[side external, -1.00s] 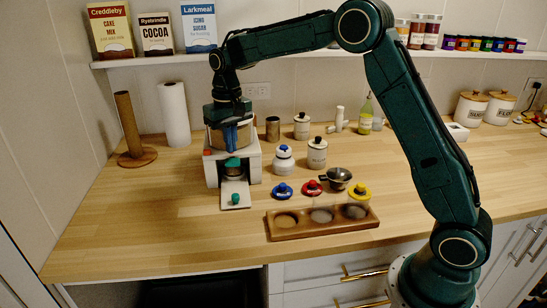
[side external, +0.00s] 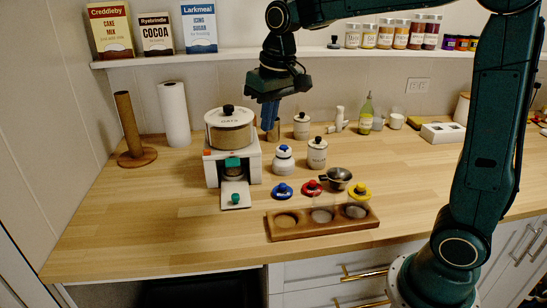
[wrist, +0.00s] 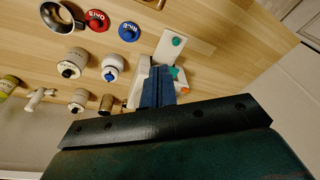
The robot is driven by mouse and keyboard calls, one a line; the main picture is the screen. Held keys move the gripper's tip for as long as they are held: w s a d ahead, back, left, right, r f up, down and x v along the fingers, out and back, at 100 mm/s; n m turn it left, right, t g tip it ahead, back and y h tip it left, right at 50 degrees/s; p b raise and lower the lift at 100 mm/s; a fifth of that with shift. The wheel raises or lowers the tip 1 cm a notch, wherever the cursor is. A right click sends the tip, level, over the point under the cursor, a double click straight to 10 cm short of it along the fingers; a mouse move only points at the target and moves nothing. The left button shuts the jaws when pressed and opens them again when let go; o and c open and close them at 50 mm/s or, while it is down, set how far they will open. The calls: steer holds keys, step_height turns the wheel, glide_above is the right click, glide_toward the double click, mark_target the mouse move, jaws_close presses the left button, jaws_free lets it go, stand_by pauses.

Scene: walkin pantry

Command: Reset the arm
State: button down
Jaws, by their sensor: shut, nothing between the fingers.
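My gripper (side external: 268,128) hangs in the air to the right of a white machine (side external: 211,168) and above the counter, empty, with its blue fingers together. In the wrist view the closed blue fingers (wrist: 157,90) point toward the machine and hide part of it. The machine has a clear hopper (side external: 231,135) with a black-knobbed lid on top. A small green knob stands on its front tray (side external: 235,201).
A wooden tray (side external: 300,235) with three filled wells sits at the counter front, with blue (side external: 283,191), red (side external: 311,187) and yellow (side external: 360,191) lids and a metal pan (side external: 337,178) behind it. White jars (side external: 317,154) stand right of the machine. A shelf (side external: 165,60) runs above; the left front counter is clear.

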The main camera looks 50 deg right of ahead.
steer(key=s+f+n+t, duration=0.1)
steer(key=s+t, duration=0.2)
steer(key=s, duration=1.9)
steer(key=shift+a+f+n, duration=0.3)
steer(key=shift+f+n, duration=0.05)
steer(key=shift+n, duration=0.05)
steer(key=shift+w, duration=0.15)
stand_by(0.8)
steer(key=w+d+m+t+y, duration=0.1)
steer(key=w+m+t+y, duration=0.2)
steer(key=w, duration=3)
steer(key=shift+d+f+m, duration=0.3)
steer(key=shift+d+m, duration=0.1)
steer(key=shift+m, duration=0.5)
steer(key=shift+f, duration=0.2)
